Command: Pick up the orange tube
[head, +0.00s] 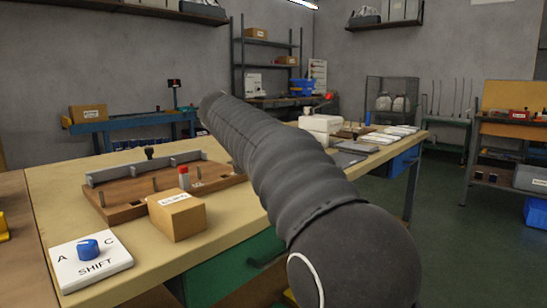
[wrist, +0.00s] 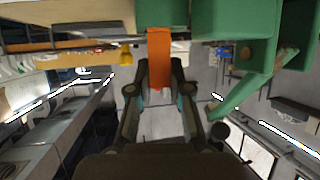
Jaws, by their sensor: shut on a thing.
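In the wrist view the orange tube (wrist: 159,48) lies lengthwise between the two fingers of my gripper (wrist: 160,75). My gripper is shut on it, with a finger along each side. The tube's upper end reaches to the edge of a green surface at the top of the picture. I cannot tell whether they touch. In the head view my grey arm crosses the middle, and neither the tube nor my gripper can be seen.
In the head view a workbench (head: 60,182) carries a wooden fixture board (head: 125,197), a labelled cardboard box (head: 178,217) and a white SHIFT dial panel (head: 92,262). White blocks and flat items lie at its far end. Green floor (head: 450,225) is open on the right.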

